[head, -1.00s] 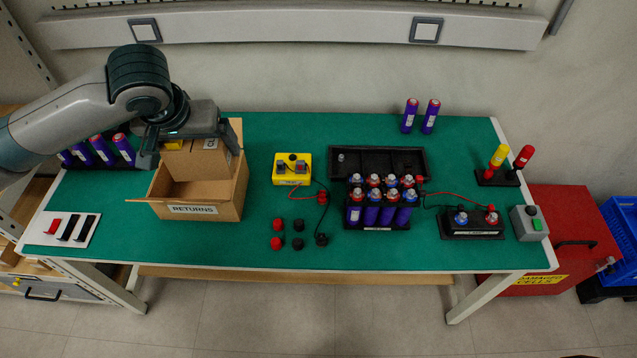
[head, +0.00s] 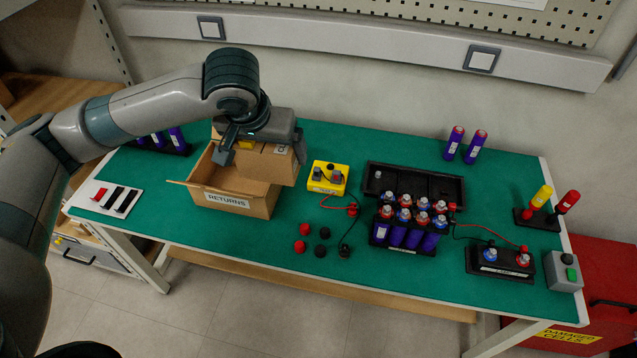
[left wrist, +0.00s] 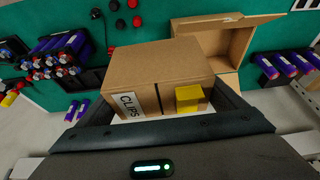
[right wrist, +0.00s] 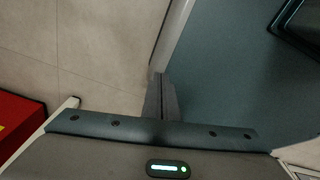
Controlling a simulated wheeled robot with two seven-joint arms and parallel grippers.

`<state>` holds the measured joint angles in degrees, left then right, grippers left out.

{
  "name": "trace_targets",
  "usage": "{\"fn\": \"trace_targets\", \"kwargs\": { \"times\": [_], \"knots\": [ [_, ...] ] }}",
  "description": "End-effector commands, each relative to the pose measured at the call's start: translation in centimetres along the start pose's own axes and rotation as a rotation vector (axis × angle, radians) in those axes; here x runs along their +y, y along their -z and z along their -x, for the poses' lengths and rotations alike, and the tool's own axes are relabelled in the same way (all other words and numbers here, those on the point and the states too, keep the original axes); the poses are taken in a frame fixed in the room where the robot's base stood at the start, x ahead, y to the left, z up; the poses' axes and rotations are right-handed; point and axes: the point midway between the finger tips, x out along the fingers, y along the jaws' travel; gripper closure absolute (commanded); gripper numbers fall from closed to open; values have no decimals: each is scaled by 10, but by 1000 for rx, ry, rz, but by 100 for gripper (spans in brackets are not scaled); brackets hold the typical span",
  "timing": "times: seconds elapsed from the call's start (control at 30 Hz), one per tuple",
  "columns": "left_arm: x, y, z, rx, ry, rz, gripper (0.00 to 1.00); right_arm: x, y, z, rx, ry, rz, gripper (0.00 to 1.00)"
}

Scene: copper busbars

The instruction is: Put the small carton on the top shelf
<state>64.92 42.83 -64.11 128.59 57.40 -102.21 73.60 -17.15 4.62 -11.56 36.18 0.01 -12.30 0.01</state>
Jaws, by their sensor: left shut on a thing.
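The small carton (head: 270,160) is a brown cardboard box. The left wrist view shows it with a white CLIPS label and a yellow block (left wrist: 189,97) on its near face. My left gripper (head: 262,148) is shut on the carton and holds it above the right part of the open RETURNS box. It also shows in the left wrist view (left wrist: 160,110). My right gripper (right wrist: 160,95) is shut and empty, over the floor. A wooden shelf unit (head: 50,110) stands at the far left, partly cut off and behind my arm; I cannot tell which board is its top one.
The RETURNS box (head: 232,200) stands on the green table (head: 290,265). A yellow switch box (head: 327,177), black racks with purple cells (head: 410,235) and loose caps lie to its right. More cells (head: 160,142) stand behind my left arm.

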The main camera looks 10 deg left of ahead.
Motion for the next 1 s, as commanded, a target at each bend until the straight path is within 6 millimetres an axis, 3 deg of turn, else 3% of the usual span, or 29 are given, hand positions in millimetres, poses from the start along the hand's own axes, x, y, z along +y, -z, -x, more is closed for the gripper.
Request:
{"fn": "trace_targets", "kwargs": {
  "times": [0.27,0.6,0.8,1.0],
  "knots": [
    [44,-6,-53,17,-18,-34,39,-7,34,-14,81,7,1,100],
    [104,-30,-124,10,-20,-32,39,-17,89,-24,211,17,2,100],
    [119,-41,-142,-3,-14,-23,39,-19,105,-24,251,20,2,100],
    [120,-42,-145,-4,-11,-20,39,-20,109,-23,259,21,2,100]
  ]
}}
